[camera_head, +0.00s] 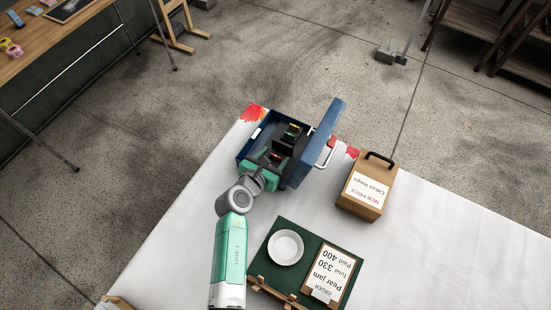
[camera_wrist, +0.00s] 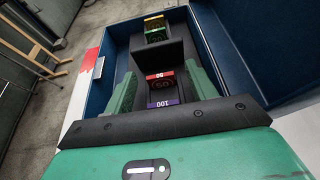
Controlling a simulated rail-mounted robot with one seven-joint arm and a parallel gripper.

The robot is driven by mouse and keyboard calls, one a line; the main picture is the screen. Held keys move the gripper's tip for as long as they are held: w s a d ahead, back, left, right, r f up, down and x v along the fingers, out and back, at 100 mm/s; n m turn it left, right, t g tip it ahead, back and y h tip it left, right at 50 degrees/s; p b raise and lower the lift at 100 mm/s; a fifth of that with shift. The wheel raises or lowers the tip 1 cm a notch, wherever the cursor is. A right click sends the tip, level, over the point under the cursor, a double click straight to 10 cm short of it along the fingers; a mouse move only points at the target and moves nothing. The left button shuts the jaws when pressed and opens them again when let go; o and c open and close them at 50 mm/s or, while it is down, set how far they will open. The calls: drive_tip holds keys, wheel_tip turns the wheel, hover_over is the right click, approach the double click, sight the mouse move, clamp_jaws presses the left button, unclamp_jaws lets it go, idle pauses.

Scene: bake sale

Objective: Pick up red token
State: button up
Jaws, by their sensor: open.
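The red token (camera_wrist: 160,76), marked 50, stands in a dark stepped holder inside the blue cash box (camera_head: 247,150). In the wrist view it lies between the two green fingers of my gripper (camera_wrist: 158,84). Gaps show between the token and each finger; the jaws are open and hold nothing. A purple token (camera_wrist: 164,104), marked 100, is on the near side of the red one. In the head view my gripper (camera_head: 272,164) reaches into the box and a bit of red shows near its fingers. How deep the fingers reach is unclear.
Yellow and green tokens (camera_wrist: 155,29) sit on the holder's far raised part. The box's raised blue lid (camera_head: 326,122) stands at the right. A wooden box with a price card (camera_head: 367,189), a green tray (camera_head: 262,264) and a white dish (camera_head: 286,247) are on the white table.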

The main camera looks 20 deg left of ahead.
drive_tip(key=c, duration=1.1)
drive_tip(key=shift+o, duration=0.2)
drive_tip(key=shift+r, duration=0.1)
